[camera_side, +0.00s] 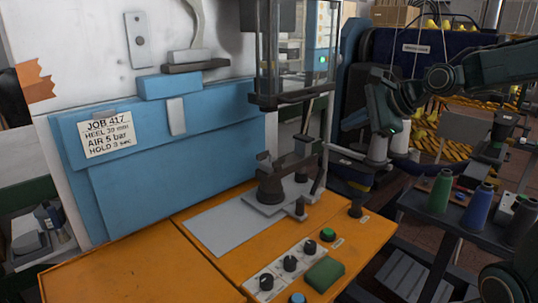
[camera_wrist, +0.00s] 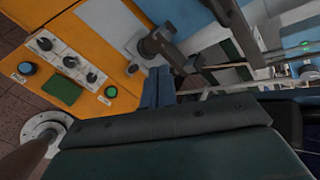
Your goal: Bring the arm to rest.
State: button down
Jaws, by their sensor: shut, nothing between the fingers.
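My gripper shows in the wrist view (camera_wrist: 157,86), with its two blue-grey fingers side by side, shut and empty. In the side view my arm comes in from the right and bends down beside the machine. Its wrist is near the right edge of the orange table (camera_side: 185,268), and the fingertips are hard to make out there. A dark clamp-like fixture (camera_side: 270,185) stands on a grey plate on the table. In the wrist view a dark post (camera_wrist: 152,44) lies just beyond the fingertips; I cannot tell whether they touch.
A blue panel with a job card (camera_side: 108,135) stands behind the table. A control strip with knobs (camera_side: 290,263) and a green button (camera_side: 327,234) lie at the table's front. A dark stand at right holds thread spools, green (camera_side: 440,190) and blue (camera_side: 479,203). A clear guard (camera_side: 300,50) hangs above.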

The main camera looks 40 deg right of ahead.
jog(key=s+a+f+n+g, duration=0.1)
jog(key=s+a+f+n, duration=0.1)
jog(key=s+n, duration=0.4)
jog(key=s+a+f+n+g, duration=0.2)
jog(key=s+a+n, duration=0.2)
jog(key=s+n, duration=0.3)
jog(key=s+a+f+n+g+h, duration=0.1)
jog(key=s+a+f+n+g, duration=0.1)
jog(key=s+n, duration=0.4)
jog(key=a+n, duration=0.1)
jog(key=n, duration=0.3)
jog(key=shift+s+a+n, duration=0.4)
